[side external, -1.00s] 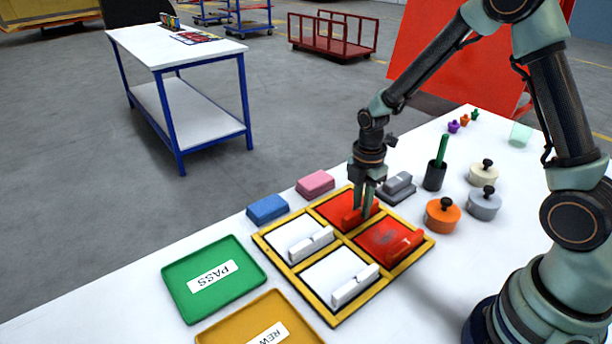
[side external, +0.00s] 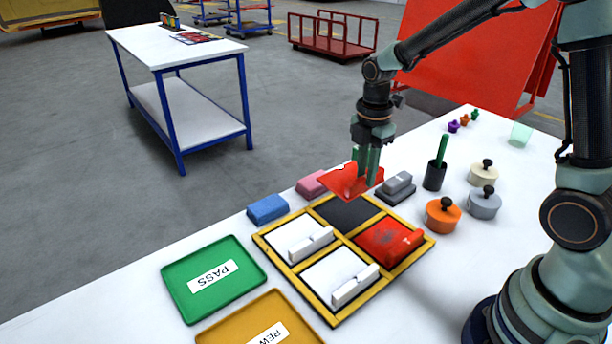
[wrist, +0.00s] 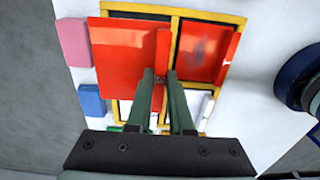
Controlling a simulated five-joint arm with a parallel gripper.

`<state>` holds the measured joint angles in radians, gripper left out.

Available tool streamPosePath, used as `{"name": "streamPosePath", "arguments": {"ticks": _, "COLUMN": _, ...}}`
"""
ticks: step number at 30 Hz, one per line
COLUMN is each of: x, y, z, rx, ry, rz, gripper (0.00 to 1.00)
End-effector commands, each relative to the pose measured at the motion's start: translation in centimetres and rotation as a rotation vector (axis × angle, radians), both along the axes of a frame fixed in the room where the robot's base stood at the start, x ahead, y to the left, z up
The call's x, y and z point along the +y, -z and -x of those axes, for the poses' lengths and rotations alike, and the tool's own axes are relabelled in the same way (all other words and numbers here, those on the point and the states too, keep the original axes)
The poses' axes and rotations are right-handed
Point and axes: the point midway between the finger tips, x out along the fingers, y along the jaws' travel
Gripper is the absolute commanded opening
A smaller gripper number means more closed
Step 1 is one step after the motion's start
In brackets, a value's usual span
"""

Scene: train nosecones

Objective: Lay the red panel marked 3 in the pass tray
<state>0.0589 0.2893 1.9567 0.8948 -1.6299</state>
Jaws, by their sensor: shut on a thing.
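My gripper (side external: 367,166) is shut on a red panel (side external: 342,181) by its upright ridge and holds it above the yellow-framed rack (side external: 262,246). The held panel also shows in the wrist view (wrist: 125,55), left of my fingers (wrist: 160,78). No number can be read on it. The rack's back compartment under it is empty and dark (side external: 347,213). A second red panel (side external: 384,243), with a dark smudge and a small unreadable mark, lies in the right compartment. The green pass tray (side external: 252,283), labelled PASS, lies empty at the left of the rack.
Two white panels (side external: 294,236) (side external: 333,274) fill the other rack compartments. An amber tray (side external: 222,334) is in front of the pass tray. Blue (side external: 267,208) and pink (side external: 310,187) blocks stand behind the rack. Knobbed weights, including an orange one (side external: 443,217), stand at the right.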

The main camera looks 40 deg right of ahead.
Motion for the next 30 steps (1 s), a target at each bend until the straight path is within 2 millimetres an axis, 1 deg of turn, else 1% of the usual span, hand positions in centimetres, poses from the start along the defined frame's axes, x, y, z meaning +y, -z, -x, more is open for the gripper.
{"name": "streamPosePath", "arguments": {"ticks": 1, "x": 0.0, "y": -1.7, "z": -0.2, "rx": -0.01, "ry": 0.0, "rz": 0.001, "gripper": 0.0}}
{"name": "streamPosePath", "arguments": {"ticks": 3, "x": 0.0, "y": -3.6, "z": -0.2, "rx": -0.009, "ry": 0.0, "rz": 0.001, "gripper": 0.0}}
{"name": "streamPosePath", "arguments": {"ticks": 6, "x": 0.0, "y": -6.0, "z": -0.2, "rx": -0.008, "ry": 0.0, "rz": 0.0, "gripper": 0.0}}
{"name": "streamPosePath", "arguments": {"ticks": 9, "x": 0.0, "y": -8.0, "z": -0.1, "rx": -0.006, "ry": 0.0, "rz": 0.0, "gripper": 0.0}}
{"name": "streamPosePath", "arguments": {"ticks": 12, "x": 0.0, "y": -9.4, "z": -0.1, "rx": -0.005, "ry": 0.0, "rz": 0.0, "gripper": 0.0}}
{"name": "streamPosePath", "arguments": {"ticks": 15, "x": 0.1, "y": -10.3, "z": -0.2, "rx": -0.003, "ry": -0.001, "rz": 0.0, "gripper": 0.0}}
{"name": "streamPosePath", "arguments": {"ticks": 17, "x": 0.6, "y": -10.7, "z": -0.4, "rx": -0.001, "ry": -0.003, "rz": 0.0, "gripper": 0.0}}
{"name": "streamPosePath", "arguments": {"ticks": 19, "x": 1.7, "y": -11.0, "z": -1.1, "rx": -0.002, "ry": -0.006, "rz": 0.0, "gripper": 0.0}}
{"name": "streamPosePath", "arguments": {"ticks": 20, "x": 2.4, "y": -11.1, "z": -1.5, "rx": -0.001, "ry": -0.008, "rz": 0.0, "gripper": 0.0}}
{"name": "streamPosePath", "arguments": {"ticks": 23, "x": 5.7, "y": -11.4, "z": -3.0, "rx": 0.0, "ry": -0.012, "rz": 0.0, "gripper": 0.0}}
{"name": "streamPosePath", "arguments": {"ticks": 24, "x": 7.4, "y": -11.5, "z": -3.7, "rx": 0.0, "ry": -0.013, "rz": 0.0, "gripper": 0.0}}
{"name": "streamPosePath", "arguments": {"ticks": 26, "x": 10.3, "y": -11.5, "z": -4.6, "rx": 0.0, "ry": -0.014, "rz": 0.0, "gripper": 0.0}}
{"name": "streamPosePath", "arguments": {"ticks": 27, "x": 12.3, "y": -11.5, "z": -5.0, "rx": 0.0, "ry": -0.014, "rz": 0.0, "gripper": 0.0}}
{"name": "streamPosePath", "arguments": {"ticks": 29, "x": 15.3, "y": -11.5, "z": -5.5, "rx": 0.0, "ry": -0.014, "rz": 0.0, "gripper": 0.0}}
{"name": "streamPosePath", "arguments": {"ticks": 30, "x": 17.2, "y": -11.5, "z": -5.6, "rx": -0.001, "ry": -0.014, "rz": 0.0, "gripper": 0.0}}
